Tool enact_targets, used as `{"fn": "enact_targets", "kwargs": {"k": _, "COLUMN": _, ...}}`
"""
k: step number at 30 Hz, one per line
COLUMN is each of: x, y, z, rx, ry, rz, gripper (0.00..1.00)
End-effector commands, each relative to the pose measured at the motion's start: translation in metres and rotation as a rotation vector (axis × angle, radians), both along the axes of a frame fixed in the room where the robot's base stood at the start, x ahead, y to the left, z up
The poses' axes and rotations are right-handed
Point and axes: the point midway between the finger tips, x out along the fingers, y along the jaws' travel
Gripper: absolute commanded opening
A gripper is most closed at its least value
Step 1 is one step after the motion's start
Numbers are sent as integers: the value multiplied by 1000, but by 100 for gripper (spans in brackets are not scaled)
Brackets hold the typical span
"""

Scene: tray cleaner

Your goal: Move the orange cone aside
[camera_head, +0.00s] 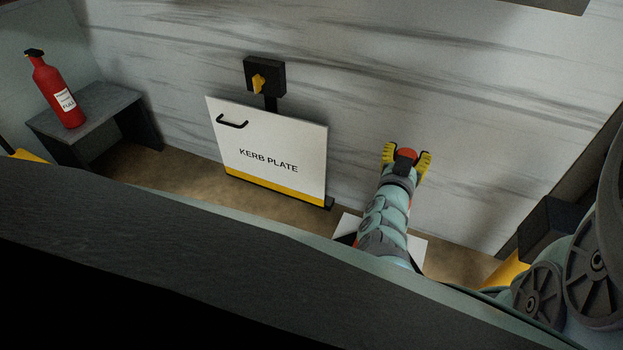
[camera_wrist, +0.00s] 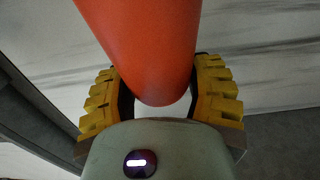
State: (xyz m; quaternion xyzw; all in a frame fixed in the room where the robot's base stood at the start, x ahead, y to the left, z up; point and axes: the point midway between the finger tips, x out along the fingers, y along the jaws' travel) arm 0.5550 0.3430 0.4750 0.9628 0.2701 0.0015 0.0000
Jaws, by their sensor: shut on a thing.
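The orange cone (camera_wrist: 145,45) fills the upper middle of the wrist view. It sits between the two yellow padded fingers of my gripper (camera_wrist: 160,88), which is shut on it. In the head view my gripper (camera_head: 406,156) points up toward the pale streaked wall, right of the kerb plate. Only a small orange-red patch of the cone (camera_head: 405,153) shows between the fingers there. The rest of the cone is hidden by my gripper and arm. I cannot tell what the cone's base touches.
A white panel marked KERB PLATE (camera_head: 268,160) leans by the wall, with a black box and yellow knob (camera_head: 260,82) above it. A red bottle (camera_head: 58,92) stands on a grey bench (camera_head: 105,103) at left. A white flat piece (camera_head: 417,245) lies partly hidden under my arm.

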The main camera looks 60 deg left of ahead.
Motion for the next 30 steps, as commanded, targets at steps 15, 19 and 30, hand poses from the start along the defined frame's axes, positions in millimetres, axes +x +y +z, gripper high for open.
{"fn": "enact_targets", "kwargs": {"k": 15, "x": -2, "y": 1, "z": -2, "rx": -3, "ry": 4, "rz": 5, "gripper": 88}}
{"fn": "enact_targets", "kwargs": {"k": 19, "x": -2, "y": 1, "z": -2, "rx": -3, "ry": 4, "rz": 5, "gripper": 88}}
{"fn": "enact_targets", "kwargs": {"k": 30, "x": -27, "y": -14, "z": 1, "rx": -4, "ry": 7, "rz": 5, "gripper": 88}}
